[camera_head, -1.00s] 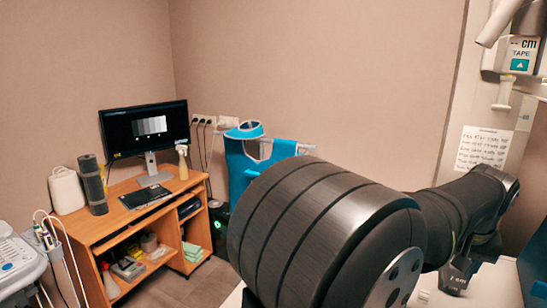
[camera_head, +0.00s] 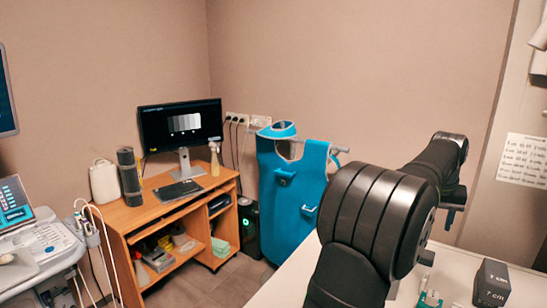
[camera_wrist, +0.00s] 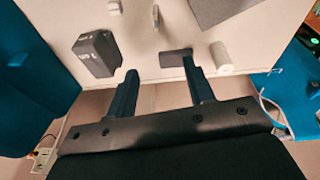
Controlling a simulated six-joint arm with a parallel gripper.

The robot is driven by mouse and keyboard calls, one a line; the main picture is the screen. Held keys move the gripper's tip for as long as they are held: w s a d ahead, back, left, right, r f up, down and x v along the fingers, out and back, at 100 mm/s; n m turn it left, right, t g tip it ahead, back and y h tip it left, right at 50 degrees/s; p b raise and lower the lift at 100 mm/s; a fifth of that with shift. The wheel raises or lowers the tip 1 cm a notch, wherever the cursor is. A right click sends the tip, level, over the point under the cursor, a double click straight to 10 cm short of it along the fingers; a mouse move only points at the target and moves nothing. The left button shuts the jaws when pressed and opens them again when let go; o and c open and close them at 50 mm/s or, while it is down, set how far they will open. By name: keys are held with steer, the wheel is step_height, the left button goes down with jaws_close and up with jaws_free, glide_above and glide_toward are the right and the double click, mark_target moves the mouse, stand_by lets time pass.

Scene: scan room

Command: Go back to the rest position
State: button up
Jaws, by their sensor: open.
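My gripper (camera_wrist: 158,82) shows in the wrist view with its two dark fingers spread apart and nothing between them. The fingers point at a white table top (camera_wrist: 150,58) that carries several small things. A dark grey block (camera_wrist: 97,54) with lettering lies beyond the left finger. A flat dark grey piece (camera_wrist: 176,57) is by the right finger's tip. In the head view my arm reaches over the white table (camera_head: 460,278), and the gripper's fingers are not clearly seen there.
In the head view a dark block (camera_head: 491,283) marked in cm and a small green-based item (camera_head: 430,299) stand on the table. A blue apron (camera_head: 290,195) hangs behind my arm. A wooden desk (camera_head: 160,212) with a monitor (camera_head: 181,125) and an ultrasound machine (camera_head: 38,245) stand left.

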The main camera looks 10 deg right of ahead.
steer(key=w+a, duration=0.2)
steer(key=w, duration=0.6)
steer(key=w+a, duration=0.3)
steer(key=w, duration=0.5)
steer(key=shift+f+n+h, duration=0.3)
steer(key=shift+f+h, duration=0.05)
steer(key=shift+h, duration=0.05)
